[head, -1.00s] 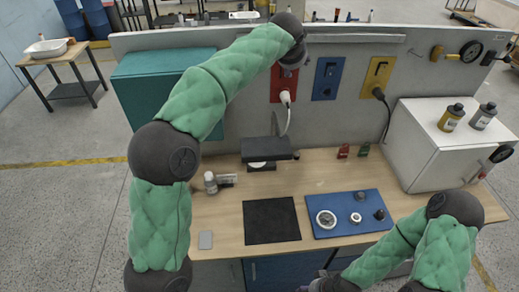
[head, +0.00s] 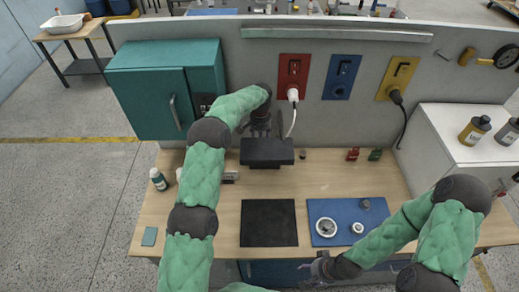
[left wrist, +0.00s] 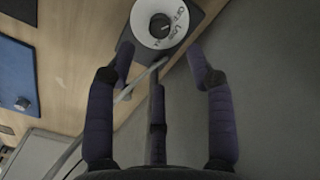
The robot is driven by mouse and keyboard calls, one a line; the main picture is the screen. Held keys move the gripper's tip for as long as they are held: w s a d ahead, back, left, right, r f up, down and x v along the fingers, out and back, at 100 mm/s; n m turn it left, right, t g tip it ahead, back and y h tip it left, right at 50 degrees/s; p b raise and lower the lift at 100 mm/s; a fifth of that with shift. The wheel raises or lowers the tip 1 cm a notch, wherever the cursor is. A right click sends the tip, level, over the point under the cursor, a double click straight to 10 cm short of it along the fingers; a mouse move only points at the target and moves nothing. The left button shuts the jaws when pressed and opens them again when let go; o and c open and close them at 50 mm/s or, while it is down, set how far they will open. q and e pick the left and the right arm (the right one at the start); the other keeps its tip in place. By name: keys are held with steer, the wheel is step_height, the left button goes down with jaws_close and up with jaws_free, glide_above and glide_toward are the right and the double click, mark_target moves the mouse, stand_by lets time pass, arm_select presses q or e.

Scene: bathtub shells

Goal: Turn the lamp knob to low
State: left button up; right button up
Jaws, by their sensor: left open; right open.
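The lamp (head: 267,152) is a black, flat-headed fixture at the back of the wooden bench in the head view. In the left wrist view, its black base (left wrist: 196,13) carries a white dial (left wrist: 148,36) with the words OFF and LOW and a dark knob (left wrist: 161,25) at its centre. The knob's exact setting is too small to tell. My left gripper (left wrist: 160,60) has its fingers spread, empty and apart from the knob. In the head view this gripper (head: 260,128) is behind the lamp head, partly hidden. My right gripper (head: 318,268) is low at the bench's front edge.
A white cable (head: 292,118) hangs from the red socket beside my left gripper and crosses the left wrist view. A teal cabinet (head: 150,95) stands at left. A black mat (head: 268,222) and blue panel (head: 348,215) lie in front. A white bottle (head: 158,180) stands at left.

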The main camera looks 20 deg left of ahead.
arm_select(q)
step_height(320, 180, down, 10)
steer(key=shift+r+p, duration=0.1)
steer(key=shift+p, duration=0.25)
jaws_close()
